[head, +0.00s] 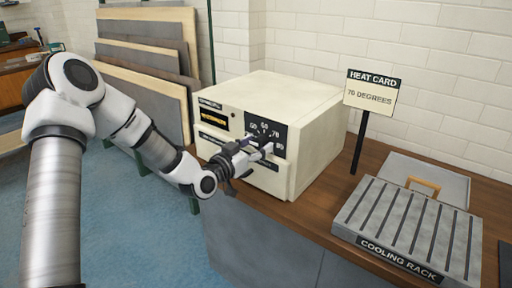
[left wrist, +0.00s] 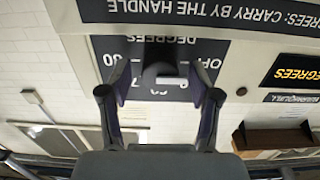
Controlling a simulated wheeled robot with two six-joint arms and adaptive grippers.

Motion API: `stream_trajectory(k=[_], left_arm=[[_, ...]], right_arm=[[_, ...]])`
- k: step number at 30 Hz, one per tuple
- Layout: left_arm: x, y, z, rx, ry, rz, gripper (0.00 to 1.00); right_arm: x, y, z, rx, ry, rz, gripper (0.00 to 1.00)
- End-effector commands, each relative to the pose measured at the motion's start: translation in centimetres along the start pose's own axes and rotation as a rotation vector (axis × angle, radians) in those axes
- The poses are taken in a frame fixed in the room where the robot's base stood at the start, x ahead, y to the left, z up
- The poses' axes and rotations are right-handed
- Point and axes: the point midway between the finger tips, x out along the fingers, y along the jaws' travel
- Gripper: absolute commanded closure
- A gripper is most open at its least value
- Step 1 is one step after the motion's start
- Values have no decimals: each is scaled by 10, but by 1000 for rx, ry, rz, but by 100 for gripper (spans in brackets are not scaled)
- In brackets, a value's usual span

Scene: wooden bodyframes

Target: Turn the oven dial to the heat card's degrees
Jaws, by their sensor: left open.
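The oven (head: 268,120) is a cream box on the wooden counter. Its dark dial panel (head: 265,129) shows degree numbers, with 60 at the top and 70 to its right. The heat card (head: 371,92) stands on a post right of the oven and reads 70 DEGREES. My left gripper (head: 259,148) is open in front of the panel and covers most of the dial. In the left wrist view, which is upside down, the dark dial (left wrist: 158,68) lies between the two open fingers. I cannot tell whether they touch it or where it points.
A cooling rack (head: 408,226) with dark slots sits on the counter at the right, with a grey tray and orange handle (head: 424,185) behind it. Bare counter (head: 300,212) lies before the oven.

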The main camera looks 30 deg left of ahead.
Motion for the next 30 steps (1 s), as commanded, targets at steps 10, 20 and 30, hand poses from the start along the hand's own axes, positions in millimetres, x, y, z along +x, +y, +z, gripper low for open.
stream_trajectory(k=[10,20,30], left_arm=[[0,0,0,-1,0,0,83],[0,0,0,8,0,0,97],[0,0,-1,135,0,0,97]], right_arm=[[0,0,0,0,0,0,55],[-1,0,0,0,0,0,55],[-6,0,0,0,0,0,55]])
